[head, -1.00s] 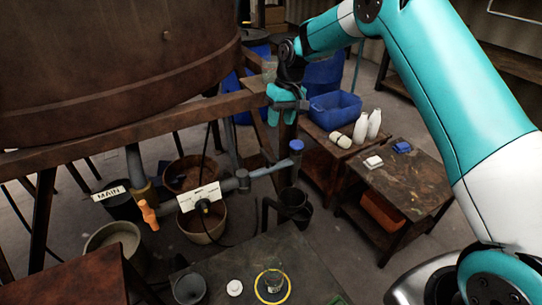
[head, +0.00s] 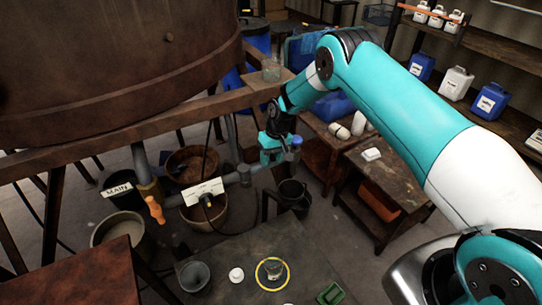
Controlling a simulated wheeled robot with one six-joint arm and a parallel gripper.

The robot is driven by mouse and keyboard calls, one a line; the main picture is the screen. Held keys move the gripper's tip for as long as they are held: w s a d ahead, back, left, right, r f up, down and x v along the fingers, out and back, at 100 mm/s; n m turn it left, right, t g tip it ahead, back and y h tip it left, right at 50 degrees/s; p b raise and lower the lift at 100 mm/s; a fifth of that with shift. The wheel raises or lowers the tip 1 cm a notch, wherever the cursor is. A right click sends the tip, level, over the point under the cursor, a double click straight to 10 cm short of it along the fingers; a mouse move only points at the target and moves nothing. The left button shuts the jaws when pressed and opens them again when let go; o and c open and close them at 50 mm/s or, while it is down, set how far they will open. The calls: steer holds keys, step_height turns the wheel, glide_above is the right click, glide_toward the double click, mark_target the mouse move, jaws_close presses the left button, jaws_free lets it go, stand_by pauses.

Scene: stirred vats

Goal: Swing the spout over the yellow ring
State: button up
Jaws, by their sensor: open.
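The yellow ring (head: 285,284) lies on the dark table at the bottom, with a small clear glass inside it. The grey spout (head: 245,174) reaches right from the pipework under the rusty vat. A blue cap (head: 297,141) stands at its right end, not above the ring in this view. My gripper (head: 272,158) is open and points down at the spout's outer part, just left of the blue cap. It hides part of the spout there. I cannot tell whether the jaws straddle or touch it.
The vat (head: 110,70) and its wooden beam (head: 150,122) stand left of my arm. An orange handle (head: 155,210) and a white label plate (head: 202,191) sit on the pipework. The dark table (head: 235,250) also holds a grey cup (head: 195,275), a white knob-like piece (head: 236,275) and a green tray (head: 330,294).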

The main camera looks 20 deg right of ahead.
steer(key=shift+c, duration=0.3)
jaws_close()
